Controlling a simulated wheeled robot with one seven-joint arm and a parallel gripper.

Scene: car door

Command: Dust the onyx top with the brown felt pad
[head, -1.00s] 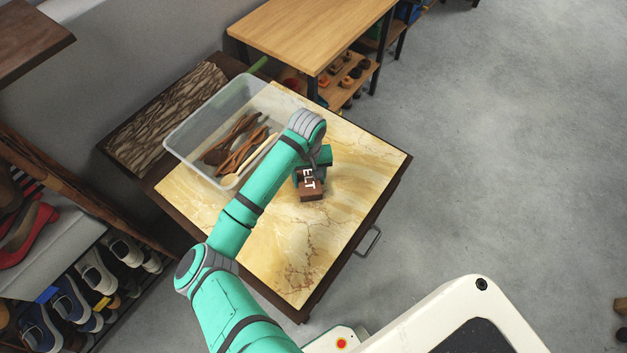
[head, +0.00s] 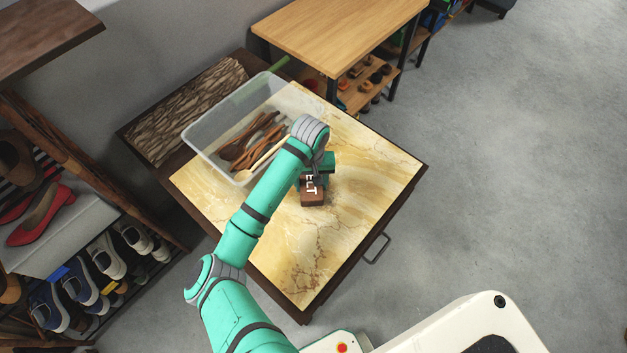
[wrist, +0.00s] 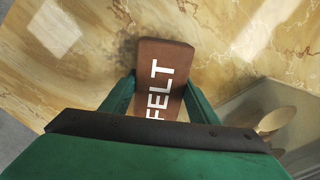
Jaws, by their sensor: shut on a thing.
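The brown felt pad (head: 313,194), a block with white letters, is between the fingers of my gripper (head: 311,180). In the wrist view the pad (wrist: 158,75) reads "FELT" and my gripper (wrist: 157,97) is shut on its two sides. The onyx top (head: 365,165) is a yellow, veined slab on a dark cabinet. The pad is over the middle of the top, at or close to its surface; I cannot tell whether they touch. My arm hides part of the top.
A clear bin (head: 207,155) with wooden utensils (head: 252,143) stands on the back left of the top. A wooden table (head: 345,35) is behind. A shoe rack (head: 75,230) is at left. The top's right and front parts are clear.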

